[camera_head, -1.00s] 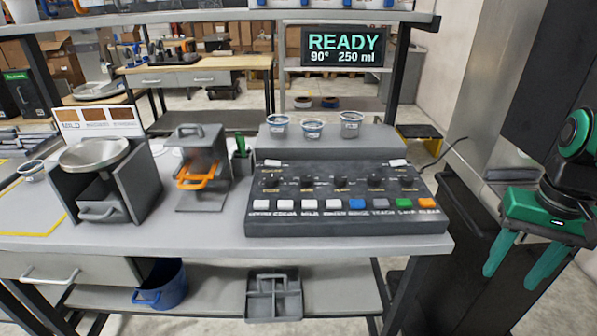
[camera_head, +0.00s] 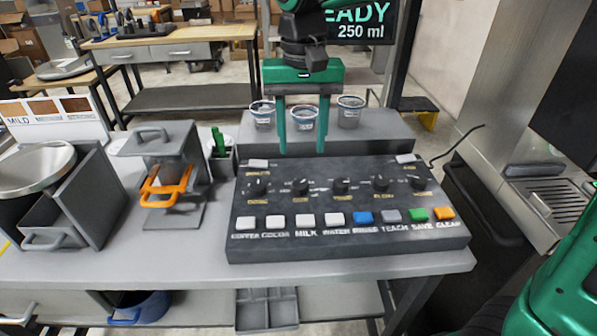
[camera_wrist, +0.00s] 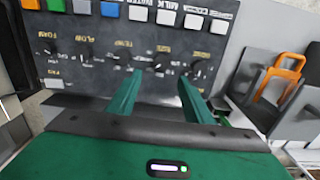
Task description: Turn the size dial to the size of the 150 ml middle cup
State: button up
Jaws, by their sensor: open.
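The black control panel (camera_head: 350,235) has a row of several black dials above coloured buttons. The second dial from the left (camera_head: 300,187) lies just below my gripper (camera_head: 302,152). My gripper is open and points down, its green fingers apart and holding nothing. In the wrist view a dial (camera_wrist: 158,68) shows between the fingertips, which look above the panel; contact cannot be told. The dial labels are too small to read surely. The middle cup (camera_head: 303,117) stands on the grey ledge, seen between my fingers. The display (camera_head: 362,28) reads 250 ml, its left part hidden by my arm.
Two other cups, left (camera_head: 262,112) and right (camera_head: 350,110), stand on the ledge (camera_head: 385,130) behind the panel. A dark cable curls at the panel's right.

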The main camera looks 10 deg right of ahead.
aim_at(300, 183)
jog(key=f, duration=0.9)
jog(key=shift+a+f, duration=0.2)
jog(key=shift+f, duration=0.15)
jog(key=shift+c, duration=0.3)
jog(key=c, duration=1)
